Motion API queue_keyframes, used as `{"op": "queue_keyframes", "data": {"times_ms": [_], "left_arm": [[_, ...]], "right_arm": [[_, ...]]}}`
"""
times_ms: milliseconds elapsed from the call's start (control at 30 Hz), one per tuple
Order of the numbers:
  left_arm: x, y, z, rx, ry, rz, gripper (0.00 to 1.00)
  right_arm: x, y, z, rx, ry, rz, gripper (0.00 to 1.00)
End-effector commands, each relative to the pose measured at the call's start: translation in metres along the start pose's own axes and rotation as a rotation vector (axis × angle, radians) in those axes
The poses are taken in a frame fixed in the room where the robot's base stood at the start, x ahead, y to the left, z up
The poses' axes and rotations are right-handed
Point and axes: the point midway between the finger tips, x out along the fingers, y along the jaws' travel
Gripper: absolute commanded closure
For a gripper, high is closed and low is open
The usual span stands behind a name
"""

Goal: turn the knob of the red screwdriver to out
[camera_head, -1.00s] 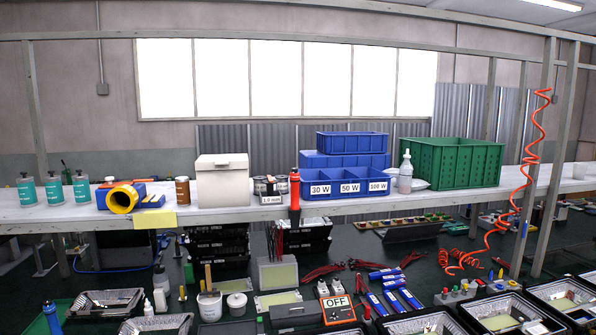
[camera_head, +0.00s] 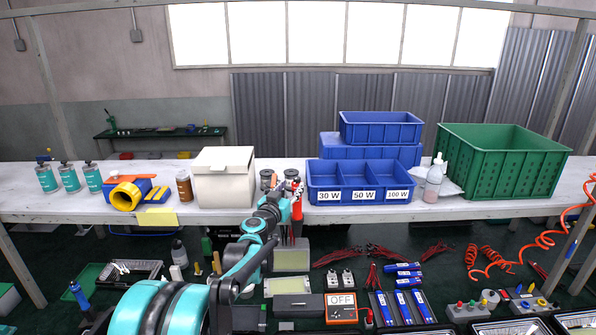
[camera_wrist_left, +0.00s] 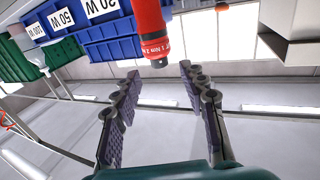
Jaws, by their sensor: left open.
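The red screwdriver (camera_head: 297,210) stands upright at the front edge of the shelf, partly covered by my left gripper. In the left wrist view, the red screwdriver (camera_wrist_left: 152,25) comes in from the top; its end has a ring with small printed markings (camera_wrist_left: 155,46) and a dark tip. I cannot tell the knob's setting. My left gripper (camera_head: 292,183) is at the screwdriver. In the left wrist view, my left gripper (camera_wrist_left: 159,72) is open, with the screwdriver's end just beyond its fingertips, roughly between them and apart from both. My right gripper is not in view.
A cream box (camera_head: 224,190) stands left of the screwdriver. Blue bins labelled 30 W, 50 W and 100 W (camera_head: 361,180) stand close on its right. A green crate (camera_head: 500,165) is farther right. An orange box marked OFF (camera_head: 341,309) lies below.

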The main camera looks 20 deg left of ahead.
Motion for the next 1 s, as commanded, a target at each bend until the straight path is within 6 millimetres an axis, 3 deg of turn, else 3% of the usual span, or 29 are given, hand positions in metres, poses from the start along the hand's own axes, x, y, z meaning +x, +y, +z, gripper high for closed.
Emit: {"op": "queue_keyframes", "data": {"times_ms": [400, 767, 933, 1000], "left_arm": [[0.062, 0.002, 0.0, -0.001, -0.001, 0.003, 0.57], [0.069, 0.002, 0.001, -0.001, -0.001, 0.003, 0.57], [0.069, 0.002, 0.0, -0.001, -0.001, 0.004, 0.99], [0.069, 0.002, 0.001, -0.001, -0.001, 0.004, 1.0]], "right_arm": [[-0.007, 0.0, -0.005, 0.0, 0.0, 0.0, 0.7], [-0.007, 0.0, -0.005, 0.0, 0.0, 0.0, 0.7], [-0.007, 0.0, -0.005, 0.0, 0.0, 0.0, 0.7], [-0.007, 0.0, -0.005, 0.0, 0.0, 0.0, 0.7]]}}
